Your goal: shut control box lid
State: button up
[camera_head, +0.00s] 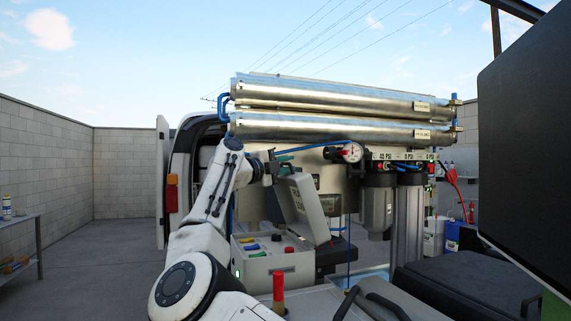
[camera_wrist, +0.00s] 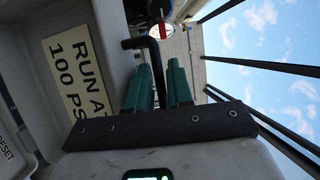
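The control box (camera_head: 275,265) is a light grey case with coloured buttons on its top, in the lower middle of the head view. Its grey lid (camera_head: 308,208) stands open, tilted up at the back right of the box. The lid also shows in the wrist view with a "RUN AT 100 PSI" label (camera_wrist: 75,65). My gripper (camera_head: 275,168) is at the upper edge of the lid. In the wrist view its green fingers (camera_wrist: 160,88) stand close on both sides of a black bent handle (camera_wrist: 154,55), with almost no gap. The finger contact is partly hidden.
Steel membrane tubes (camera_head: 330,105) run above and behind the box. A pressure gauge (camera_head: 352,152) and filter housings (camera_head: 377,205) are to the right of the lid. A dark panel (camera_head: 525,150) fills the far right. A white van (camera_head: 185,165) stands behind my arm.

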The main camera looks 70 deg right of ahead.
grip_shut()
jog(key=shift+f, duration=0.15)
dwell(0.4)
